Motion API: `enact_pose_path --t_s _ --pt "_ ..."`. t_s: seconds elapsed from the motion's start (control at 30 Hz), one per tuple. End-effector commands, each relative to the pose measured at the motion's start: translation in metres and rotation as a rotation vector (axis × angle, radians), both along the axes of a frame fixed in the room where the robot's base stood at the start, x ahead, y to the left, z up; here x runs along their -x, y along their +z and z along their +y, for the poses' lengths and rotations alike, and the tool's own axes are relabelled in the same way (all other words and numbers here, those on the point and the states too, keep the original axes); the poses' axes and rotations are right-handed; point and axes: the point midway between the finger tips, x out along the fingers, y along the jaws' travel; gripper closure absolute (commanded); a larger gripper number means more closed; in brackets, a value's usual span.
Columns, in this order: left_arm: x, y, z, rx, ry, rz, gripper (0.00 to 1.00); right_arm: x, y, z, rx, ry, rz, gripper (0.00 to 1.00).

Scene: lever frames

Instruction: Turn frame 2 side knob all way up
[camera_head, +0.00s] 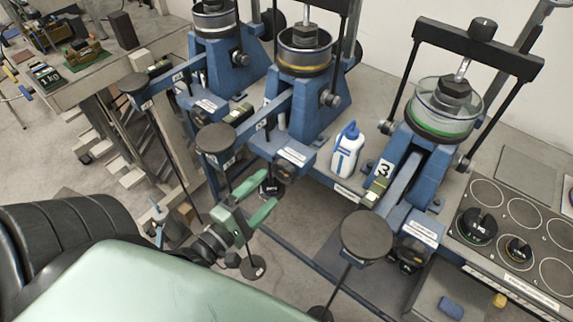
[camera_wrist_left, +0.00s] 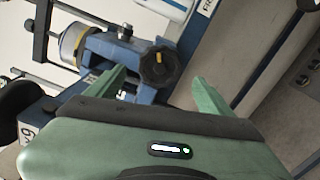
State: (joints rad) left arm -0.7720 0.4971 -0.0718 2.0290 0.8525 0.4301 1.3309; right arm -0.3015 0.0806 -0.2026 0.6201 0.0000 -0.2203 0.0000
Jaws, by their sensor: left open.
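Frame 2 (camera_head: 309,103) is the middle blue lever frame in the head view. Its dark side knob (camera_head: 285,171) is at the near end, below a white label, just beyond my left gripper. In the left wrist view the round, lobed black knob (camera_wrist_left: 157,64) has a yellow mark near its upper edge. My left gripper (camera_head: 272,187) has green fingers and is open and empty. In the left wrist view, its fingertips (camera_wrist_left: 159,78) are on either side of the knob's outline, with a gap to each side. I cannot tell how far the knob is in depth. My right gripper is out of view.
A lever frame marked 3 (camera_head: 397,180) stands to the right, another frame (camera_head: 224,62) to the left. Round black pads (camera_head: 215,139) on rods stand near my left arm. A white-blue bottle (camera_head: 347,152) stands between frames 2 and 3. A weight tray (camera_head: 520,278) is at right.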

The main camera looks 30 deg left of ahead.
Motion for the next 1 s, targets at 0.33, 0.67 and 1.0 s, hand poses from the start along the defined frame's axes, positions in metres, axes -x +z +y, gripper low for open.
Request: enact_pose_path --t_s 0.33,0.67,1.0 --pt "-0.054 0.001 -0.004 0.0 0.002 -0.006 0.18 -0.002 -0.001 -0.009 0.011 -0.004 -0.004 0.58" --pt "-0.077 0.0 -0.006 -0.002 0.0 0.0 0.6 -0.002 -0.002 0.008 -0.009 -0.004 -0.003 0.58" --pt "-0.079 -0.001 -0.006 -0.002 0.0 0.0 1.0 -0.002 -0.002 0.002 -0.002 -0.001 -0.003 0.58"
